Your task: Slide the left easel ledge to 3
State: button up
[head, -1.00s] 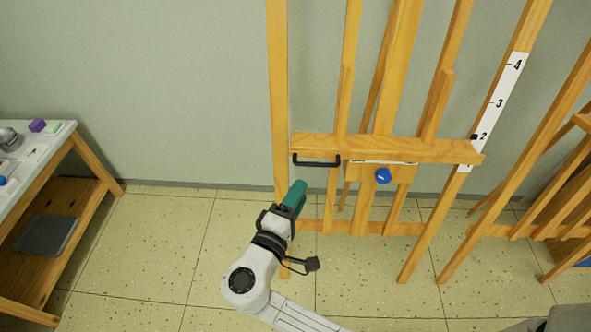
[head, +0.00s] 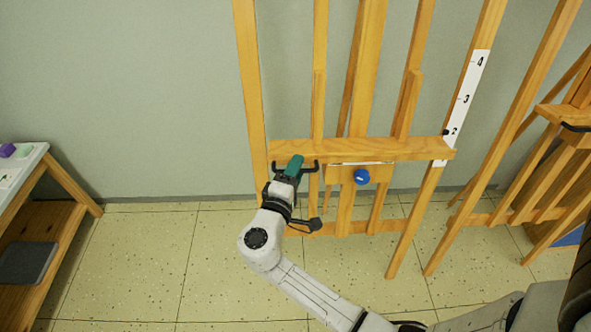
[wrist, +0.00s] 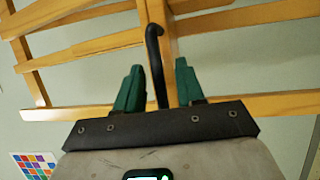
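The left easel's wooden ledge (head: 380,150) lies level across the frame in the head view. Its black marker sits beside the 2 on the white number scale (head: 466,100). A black bar handle (head: 315,170) is fixed at the ledge's left end, partly hidden by my gripper. A blue knob (head: 361,177) sits below the ledge's middle. My gripper (head: 295,160), with green fingers, is at the handle. In the wrist view the fingers (wrist: 158,85) are apart, with the handle (wrist: 155,50) between them and gaps showing on both sides.
A second easel (head: 565,115) stands close on the right with its own ledge. A white-topped side table (head: 30,165) with a wooden lower shelf is at the far left. The floor (head: 150,260) between table and easel is clear. A wall is behind.

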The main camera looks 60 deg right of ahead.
jog(key=shift+c, duration=0.2)
grip_shut()
dwell(0.3)
notch_tip(320, 180, up, 10)
jog(key=w+d+p, duration=0.1)
jog(key=p, duration=0.4)
jog(key=shift+d, duration=0.15)
jog(key=shift+o, duration=0.2)
grip_release()
